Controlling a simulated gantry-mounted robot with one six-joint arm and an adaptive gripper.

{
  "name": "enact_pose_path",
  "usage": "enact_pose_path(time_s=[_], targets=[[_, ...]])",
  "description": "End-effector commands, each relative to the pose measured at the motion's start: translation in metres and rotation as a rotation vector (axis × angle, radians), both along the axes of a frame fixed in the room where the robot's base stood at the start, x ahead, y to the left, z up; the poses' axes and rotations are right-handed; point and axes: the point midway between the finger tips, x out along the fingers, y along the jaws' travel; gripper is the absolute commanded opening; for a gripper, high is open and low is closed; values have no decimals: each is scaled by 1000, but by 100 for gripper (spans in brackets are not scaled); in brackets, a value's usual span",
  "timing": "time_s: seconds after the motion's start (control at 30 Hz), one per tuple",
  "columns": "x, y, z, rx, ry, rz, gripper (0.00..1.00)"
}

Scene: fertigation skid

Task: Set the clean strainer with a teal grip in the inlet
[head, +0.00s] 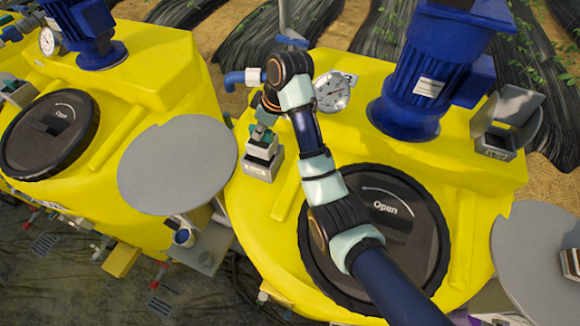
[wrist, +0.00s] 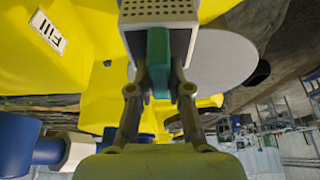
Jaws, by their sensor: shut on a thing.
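My gripper (wrist: 160,82) is shut on the teal grip (wrist: 159,50) of a strainer. The strainer body (wrist: 160,13) is a pale box with small perforations, cut off by the top edge of the wrist view. In the head view my gripper (head: 262,132) points down at the left side of the middle yellow tank. A pale grey box shape (head: 262,168) with a small label is directly below it. I cannot tell there how much is strainer and how much is a fixture, or whether the strainer is seated.
A round grey table (head: 178,165) stands left of my gripper. A blue pipe elbow (head: 243,78) and a gauge (head: 334,91) are close by. A blue motor (head: 430,70), an open grey box (head: 505,118) and a black "Open" lid (head: 415,225) are to the right.

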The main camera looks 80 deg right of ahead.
Motion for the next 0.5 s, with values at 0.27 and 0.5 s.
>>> enact_pose_path(time_s=[0.27, 0.5], targets=[[0, 1, -31, 3, 2, 0, 0], [-1, 1, -50, 4, 3, -1, 0]])
